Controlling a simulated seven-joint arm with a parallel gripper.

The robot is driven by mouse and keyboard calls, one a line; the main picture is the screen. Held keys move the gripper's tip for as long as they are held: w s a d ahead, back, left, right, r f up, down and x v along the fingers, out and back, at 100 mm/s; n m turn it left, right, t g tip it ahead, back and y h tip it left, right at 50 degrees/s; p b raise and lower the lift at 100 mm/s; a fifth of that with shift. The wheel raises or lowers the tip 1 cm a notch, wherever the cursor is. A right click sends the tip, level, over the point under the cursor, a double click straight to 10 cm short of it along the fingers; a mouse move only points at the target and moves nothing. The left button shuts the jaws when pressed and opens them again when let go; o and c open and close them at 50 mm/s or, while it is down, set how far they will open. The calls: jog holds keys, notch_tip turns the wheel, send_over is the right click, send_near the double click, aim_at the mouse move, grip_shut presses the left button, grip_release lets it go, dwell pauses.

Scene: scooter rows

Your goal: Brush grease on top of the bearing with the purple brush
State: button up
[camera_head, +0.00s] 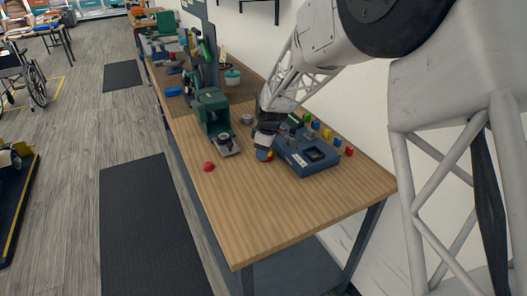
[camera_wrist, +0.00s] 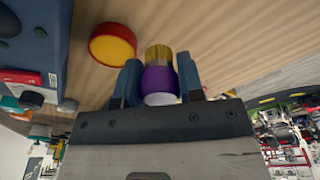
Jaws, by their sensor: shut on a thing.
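My gripper (camera_wrist: 158,64) is shut on the purple brush (camera_wrist: 158,78), which sits between its two blue fingers. The brush has a gold collar and a pale end; its bristles cannot be made out. In the head view my gripper (camera_head: 265,140) is low over the bench beside the blue box. A dark piece (camera_head: 225,138) stands at the green press.
The green press (camera_head: 211,105) stands left of my gripper. The blue box (camera_head: 305,155) is to its right, with several small coloured blocks (camera_head: 328,133) behind it. A red dome (camera_head: 208,167) is near the bench's left edge. The front bench top (camera_head: 275,215) is clear.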

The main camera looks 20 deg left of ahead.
jog(key=o, duration=0.3)
jog(key=shift+c, duration=0.8)
jog(key=w+a+r, duration=0.3)
jog(key=a+r, duration=0.1)
jog(key=a, duration=0.5)
jog(key=w+a+r, duration=0.4)
jog(key=a, duration=0.5)
